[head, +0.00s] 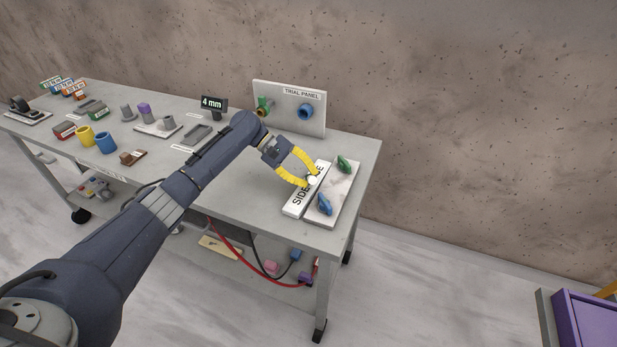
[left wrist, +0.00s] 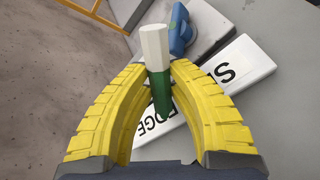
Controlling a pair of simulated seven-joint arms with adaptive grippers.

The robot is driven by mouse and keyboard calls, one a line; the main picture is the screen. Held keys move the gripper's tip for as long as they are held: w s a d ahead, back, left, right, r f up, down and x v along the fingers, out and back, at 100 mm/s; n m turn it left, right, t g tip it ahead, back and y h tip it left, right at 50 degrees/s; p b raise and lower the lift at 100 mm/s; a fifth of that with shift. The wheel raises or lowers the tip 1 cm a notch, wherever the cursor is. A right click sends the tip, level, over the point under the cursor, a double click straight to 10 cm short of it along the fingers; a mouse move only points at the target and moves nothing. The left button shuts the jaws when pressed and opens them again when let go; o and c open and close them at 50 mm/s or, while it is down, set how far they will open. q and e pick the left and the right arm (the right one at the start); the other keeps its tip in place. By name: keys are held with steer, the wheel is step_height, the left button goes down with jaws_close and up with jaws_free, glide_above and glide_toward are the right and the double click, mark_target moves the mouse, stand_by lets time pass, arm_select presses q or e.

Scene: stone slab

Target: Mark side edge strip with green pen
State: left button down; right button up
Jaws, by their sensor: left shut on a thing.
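My left gripper (head: 309,180) has yellow curved fingers and is shut on the green pen. The pen shows in the left wrist view with a white end (left wrist: 155,45) and a green body (left wrist: 160,95). In the head view only a small white part of it shows at the fingertips. The white side edge strip (head: 294,208), lettered in black, lies under the fingertips and partly behind them. It also shows in the left wrist view (left wrist: 238,72). I cannot tell whether the pen touches the strip. My right gripper is not in view.
A pale stone slab (head: 338,198) with a blue grip (head: 325,204) and a green grip (head: 344,164) lies right of the strip. The trial panel (head: 288,110) stands behind. Cups and blocks fill the table's left part. The table's right edge is close.

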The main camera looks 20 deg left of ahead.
mark_target(310, 177)
arm_select(q)
steer(key=shift+f, duration=0.65)
stand_by(1.4)
steer(key=shift+s+d, duration=0.35)
steer(key=shift+s, duration=0.5)
steer(key=shift+s+d, duration=0.35)
steer(key=shift+s, duration=0.45)
stand_by(3.3)
steer(key=shift+r, duration=0.15)
steer(key=shift+r, duration=3.45)
